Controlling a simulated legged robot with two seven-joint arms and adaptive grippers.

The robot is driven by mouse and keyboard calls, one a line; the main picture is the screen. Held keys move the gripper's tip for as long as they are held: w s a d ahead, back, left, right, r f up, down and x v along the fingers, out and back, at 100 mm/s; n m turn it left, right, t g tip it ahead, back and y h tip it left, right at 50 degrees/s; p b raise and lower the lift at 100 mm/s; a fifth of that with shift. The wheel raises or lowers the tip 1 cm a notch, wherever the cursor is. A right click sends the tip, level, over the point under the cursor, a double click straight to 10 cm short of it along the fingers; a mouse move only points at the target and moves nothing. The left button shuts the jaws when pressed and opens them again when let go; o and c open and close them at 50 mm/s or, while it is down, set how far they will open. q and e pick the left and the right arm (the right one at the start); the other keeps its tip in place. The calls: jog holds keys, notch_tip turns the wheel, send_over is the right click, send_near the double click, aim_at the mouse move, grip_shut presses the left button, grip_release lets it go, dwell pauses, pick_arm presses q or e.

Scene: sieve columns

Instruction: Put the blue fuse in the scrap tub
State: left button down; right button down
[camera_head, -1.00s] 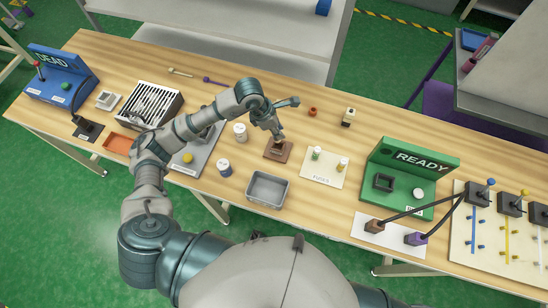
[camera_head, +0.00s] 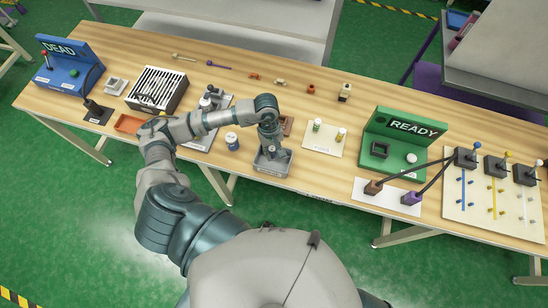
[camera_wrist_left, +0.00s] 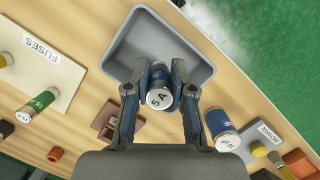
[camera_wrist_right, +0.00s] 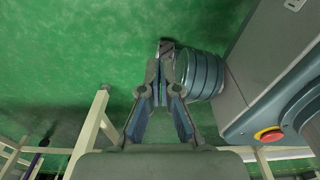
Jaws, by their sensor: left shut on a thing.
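My left gripper (camera_wrist_left: 160,98) is shut on the blue fuse (camera_wrist_left: 160,99), whose pale end cap reads "5 A". Its side is mostly hidden between the fingers. The grey scrap tub (camera_wrist_left: 204,44) lies below and beyond the fuse in the left wrist view. In the head view, my left gripper (camera_head: 270,155) is over the tub (camera_head: 284,172), covering part of it. The tub's visible floor is bare. My right gripper (camera_wrist_right: 166,52) is shut and empty, away from the bench; it is not visible in the head view.
A blue-and-white canister (camera_head: 232,142) stands left of the tub; it also shows in the left wrist view (camera_wrist_left: 222,130). A brown socket block (camera_head: 287,125) is behind the gripper. The fuse card (camera_head: 322,146) holds a green and a yellow fuse. The green READY station (camera_head: 405,135) is farther right.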

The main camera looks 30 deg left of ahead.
aim_at(274, 158)
pick_arm(q)
jog(key=shift+f, duration=0.35)
jog(key=x, duration=0.3)
jog(key=shift+w+d, duration=0.1)
jog(key=shift+d, duration=0.05)
jog(key=shift+d+f, duration=0.1)
pick_arm(e)
jog(key=shift+s+d+f, duration=0.15)
jog(key=shift+s+d, duration=0.3)
pick_arm(q)
jog(key=c, duration=1)
grip_release()
jog(key=shift+a+f, duration=0.1)
jog(key=shift+a, duration=0.3)
pick_arm(e)
jog(key=shift+w+a+r, duration=0.2)
jog(key=shift+w+a, duration=0.2)
jog(key=shift+w, duration=0.25)
